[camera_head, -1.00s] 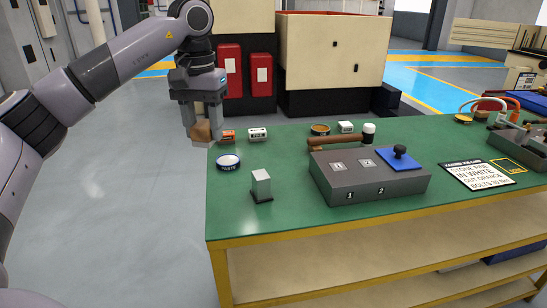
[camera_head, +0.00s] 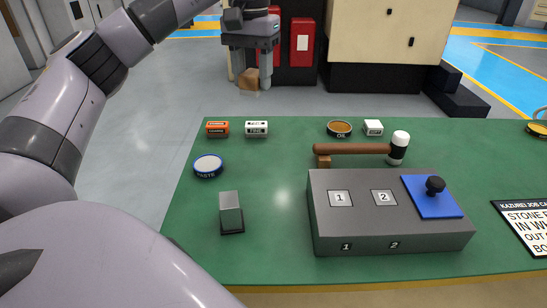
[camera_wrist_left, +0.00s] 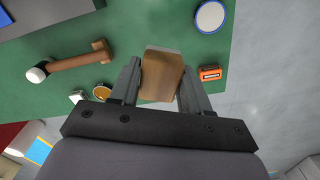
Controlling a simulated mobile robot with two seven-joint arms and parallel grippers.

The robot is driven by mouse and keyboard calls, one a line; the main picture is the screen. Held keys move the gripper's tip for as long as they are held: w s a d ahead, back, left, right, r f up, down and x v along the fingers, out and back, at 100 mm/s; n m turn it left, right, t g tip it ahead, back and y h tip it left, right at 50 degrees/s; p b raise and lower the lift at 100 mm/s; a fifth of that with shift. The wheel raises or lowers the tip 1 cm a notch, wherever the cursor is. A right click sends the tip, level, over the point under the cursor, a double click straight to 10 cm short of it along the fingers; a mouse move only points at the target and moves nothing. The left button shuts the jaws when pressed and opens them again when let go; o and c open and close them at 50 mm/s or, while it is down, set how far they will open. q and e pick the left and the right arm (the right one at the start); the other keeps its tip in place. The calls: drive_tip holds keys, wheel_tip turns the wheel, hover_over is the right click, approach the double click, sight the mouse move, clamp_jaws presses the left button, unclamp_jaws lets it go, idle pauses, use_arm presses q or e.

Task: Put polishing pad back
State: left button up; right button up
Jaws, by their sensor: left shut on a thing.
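My left gripper (camera_head: 253,74) is shut on a brown block (camera_head: 249,80), which may be the polishing pad. In the head view it hangs beyond the table's far edge, over the floor behind. In the left wrist view the brown block (camera_wrist_left: 162,76) sits between both fingers, and part of it is hidden by the gripper. A flat blue pad (camera_head: 419,202) with a black knob lies on the right part of the grey box (camera_head: 330,228), which has plates marked 1 and 2. My right gripper is not in view.
The green table (camera_head: 272,185) holds an orange box (camera_head: 217,129), a white box (camera_head: 256,129), a paste tin (camera_head: 208,166), an oil tin (camera_head: 339,128), a small white box (camera_head: 373,127), a mallet (camera_head: 350,149) and a grey block (camera_head: 230,212). The table's middle left is clear.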

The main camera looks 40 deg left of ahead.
use_arm(q)
drive_tip(key=shift+w+f, duration=0.2)
drive_tip(key=shift+f, duration=0.05)
drive_tip(key=b, duration=0.5)
hover_over(258, 169)
wheel_tip(258, 169, down, 9)
wheel_tip(258, 169, down, 5)
drive_tip(key=shift+f, duration=2.7)
drive_tip(key=shift+f, duration=0.15)
drive_tip(key=o, duration=0.9)
drive_tip(key=shift+o, duration=0.2)
